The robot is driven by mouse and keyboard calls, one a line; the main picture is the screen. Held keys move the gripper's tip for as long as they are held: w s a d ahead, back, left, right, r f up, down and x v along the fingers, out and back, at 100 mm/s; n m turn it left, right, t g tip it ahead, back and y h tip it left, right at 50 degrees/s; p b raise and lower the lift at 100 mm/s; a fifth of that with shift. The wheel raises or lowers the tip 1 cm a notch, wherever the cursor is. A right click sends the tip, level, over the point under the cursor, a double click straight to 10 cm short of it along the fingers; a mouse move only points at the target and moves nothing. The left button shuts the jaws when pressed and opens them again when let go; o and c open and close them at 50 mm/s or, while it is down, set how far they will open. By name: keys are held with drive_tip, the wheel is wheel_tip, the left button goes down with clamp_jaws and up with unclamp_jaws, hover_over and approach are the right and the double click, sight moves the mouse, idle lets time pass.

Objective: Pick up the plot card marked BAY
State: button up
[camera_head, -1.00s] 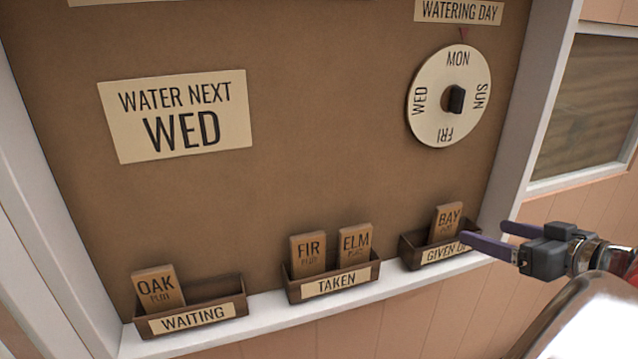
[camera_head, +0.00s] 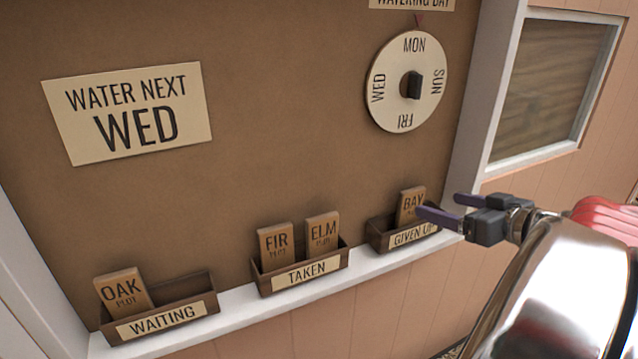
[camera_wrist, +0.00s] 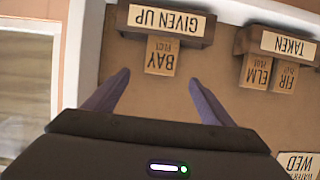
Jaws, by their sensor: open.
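The BAY plot card (camera_head: 411,205) is a small brown wooden block standing upright in the GIVEN UP box (camera_head: 379,236) on the white ledge. My gripper (camera_head: 440,206) is open and empty, its two purple fingers pointing at the box from the right. One finger covers part of the card's lower right side in the head view. In the wrist view the picture is upside down; the BAY card (camera_wrist: 162,55) lies beyond the open fingertips (camera_wrist: 160,78), roughly centred between them. I see no contact.
The TAKEN box (camera_head: 303,275) holds the FIR card (camera_head: 276,246) and ELM card (camera_head: 322,234). The WAITING box (camera_head: 160,322) holds the OAK card (camera_head: 124,291). A day dial (camera_head: 405,82) is above, and a white frame post (camera_head: 486,90) stands at right.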

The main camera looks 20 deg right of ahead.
sight(415, 195)
drive_tip(key=shift+x, duration=1.9)
drive_tip(key=shift+r+x, duration=0.1)
drive_tip(key=shift+x, duration=1.2)
drive_tip(key=shift+r+x, duration=0.15)
drive_tip(key=shift+x, duration=1.15)
drive_tip(key=shift+a, duration=0.1)
drive_tip(key=shift+c, duration=0.7)
drive_tip(key=c, duration=1.3)
drive_tip(key=shift+r, duration=0.1)
